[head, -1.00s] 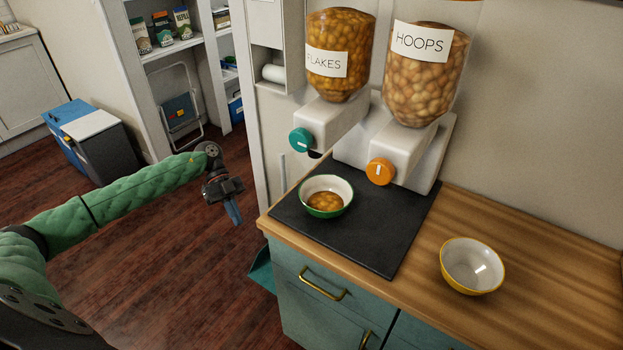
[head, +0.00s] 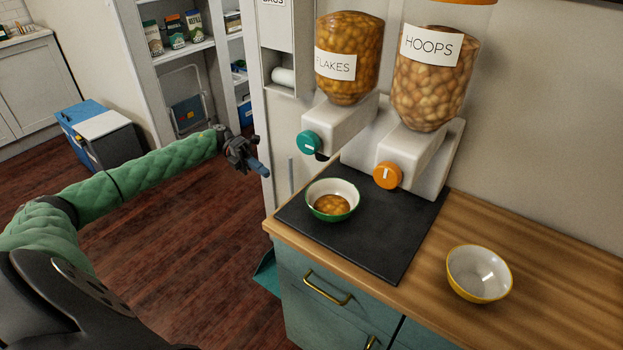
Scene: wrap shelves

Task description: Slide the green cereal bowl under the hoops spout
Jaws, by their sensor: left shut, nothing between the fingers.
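The green cereal bowl (head: 345,213), white inside with some flakes in it, stands upright on the black mat (head: 380,245), in front of the flakes dispenser (head: 338,125). The hoops dispenser (head: 425,140), with an orange knob (head: 388,175), stands to its right at the back of the mat. The hoops spout opening is hidden behind the knob and housing. My left gripper (head: 262,168) is shut and empty, in the air left of the counter and of the bowl, apart from both. My right gripper is not in view.
A yellow bowl (head: 478,275), empty, stands on the wooden counter (head: 540,255) right of the mat. The mat's front and right parts are bare. A teal cabinet with brass handles (head: 328,290) is below. Shelves (head: 185,50) stand at the back left.

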